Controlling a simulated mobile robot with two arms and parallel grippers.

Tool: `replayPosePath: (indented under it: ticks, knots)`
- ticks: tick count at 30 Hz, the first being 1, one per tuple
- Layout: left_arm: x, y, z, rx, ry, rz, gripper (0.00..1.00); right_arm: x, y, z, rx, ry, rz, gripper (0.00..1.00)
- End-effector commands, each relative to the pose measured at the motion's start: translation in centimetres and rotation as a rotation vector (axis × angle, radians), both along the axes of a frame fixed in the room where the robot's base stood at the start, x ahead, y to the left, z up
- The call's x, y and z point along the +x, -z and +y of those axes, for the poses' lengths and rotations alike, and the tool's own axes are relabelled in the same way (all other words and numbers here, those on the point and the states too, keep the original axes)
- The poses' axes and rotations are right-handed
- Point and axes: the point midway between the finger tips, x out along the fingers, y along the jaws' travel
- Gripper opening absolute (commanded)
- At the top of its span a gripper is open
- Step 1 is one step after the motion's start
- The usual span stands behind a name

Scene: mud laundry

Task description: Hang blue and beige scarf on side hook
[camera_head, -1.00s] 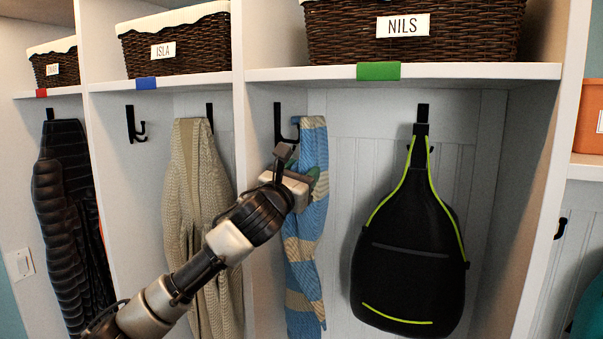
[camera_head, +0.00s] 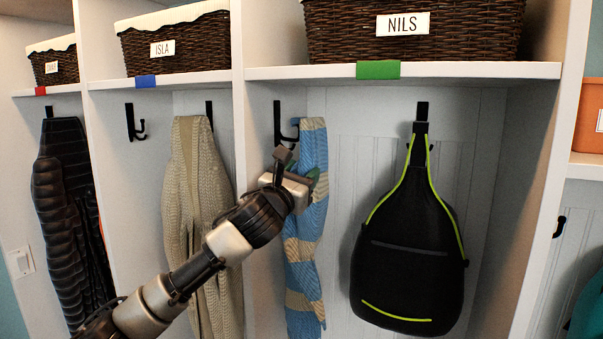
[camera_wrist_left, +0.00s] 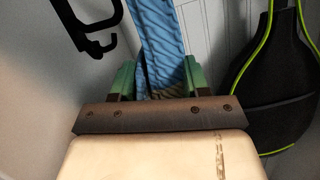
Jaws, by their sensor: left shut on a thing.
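The blue and beige striped scarf (camera_head: 305,260) hangs down in the cubby under the NILS basket. My left gripper (camera_head: 303,180) is shut on the upper part of the scarf. In the left wrist view the scarf (camera_wrist_left: 160,45) rises from between the green fingers of the gripper (camera_wrist_left: 160,85). A black side hook (camera_head: 283,125) is on the left wall of this cubby, just left of the scarf's top. The hook also shows at upper left in the left wrist view (camera_wrist_left: 88,25). Whether the scarf touches the hook I cannot tell. My right gripper is not in view.
A black backpack with lime trim (camera_head: 410,240) hangs to the right in the same cubby. A beige knit garment (camera_head: 195,180) hangs in the cubby to the left, beyond the divider (camera_head: 239,120). The shelf (camera_head: 450,72) spans above the scarf.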

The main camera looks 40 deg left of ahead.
Motion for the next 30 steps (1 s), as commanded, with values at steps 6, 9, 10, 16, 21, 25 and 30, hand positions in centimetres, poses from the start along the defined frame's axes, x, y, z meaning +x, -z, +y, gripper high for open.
replayPosePath:
  ticks: [6,9,10,16,21,25,30]
  knots:
    - [-0.04,0.42,0.00,0.000,0.000,-0.001,0.03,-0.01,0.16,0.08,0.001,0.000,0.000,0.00]
    - [-0.03,0.41,0.00,0.000,0.000,-0.001,0.03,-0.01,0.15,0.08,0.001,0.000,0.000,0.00]
    - [-0.03,0.41,0.00,0.000,0.000,-0.001,0.03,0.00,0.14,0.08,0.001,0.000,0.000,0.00]
    - [-0.03,0.41,0.00,0.000,0.000,-0.001,0.69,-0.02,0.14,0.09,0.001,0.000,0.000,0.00]
    - [-0.02,0.42,-0.01,0.000,0.000,-0.001,0.76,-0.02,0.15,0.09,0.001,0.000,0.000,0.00]
    - [-0.02,0.50,-0.02,-0.001,0.001,0.001,0.76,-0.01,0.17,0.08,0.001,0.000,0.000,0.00]
    - [-0.80,0.63,-0.14,0.001,0.000,0.001,0.76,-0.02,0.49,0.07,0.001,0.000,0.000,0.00]
